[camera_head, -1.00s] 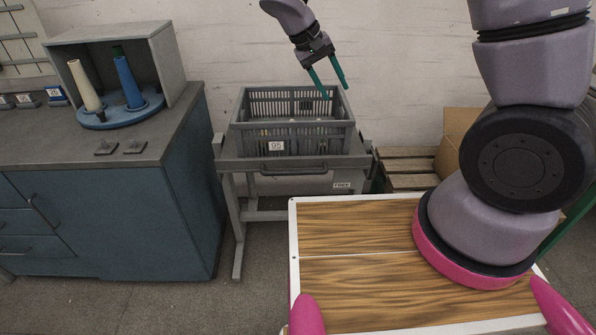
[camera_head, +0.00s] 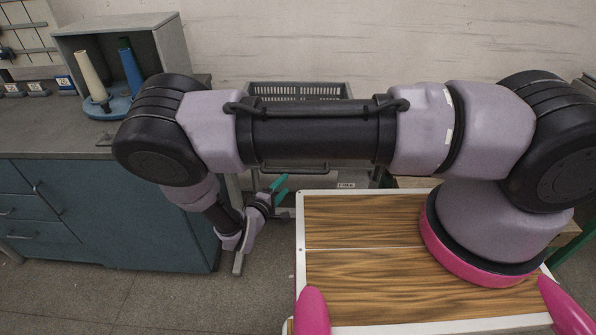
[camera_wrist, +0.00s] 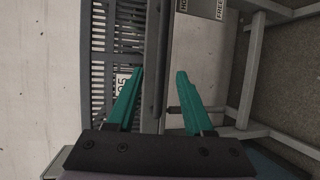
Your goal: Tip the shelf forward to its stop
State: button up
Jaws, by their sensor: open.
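The shelf (camera_wrist: 149,124) is a grey platform on a legged stand, with a slatted grey crate (camera_head: 300,88) on it. My arm hides most of the shelf and crate in the head view, so I cannot tell its tilt well. The dark handle bar (camera_wrist: 162,60) on the shelf's front edge runs between my fingers in the wrist view. My gripper (camera_head: 280,186) has green fingers and is low at the front of the shelf. In the wrist view my gripper (camera_wrist: 160,75) is open, one finger on each side of the bar, with gaps visible.
A blue cabinet (camera_head: 110,215) stands at left, with an open grey box holding a cream cone (camera_head: 91,78) and a blue cone (camera_head: 131,72). A "FREE" label (camera_head: 346,185) is below the shelf. Pallets and cardboard are at right, partly hidden. Floor shows between cabinet and stand.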

jog(key=x, duration=1)
jog(key=shift+w+f, duration=0.3)
jog(key=shift+w, duration=0.1)
grip_shut()
dwell(0.9)
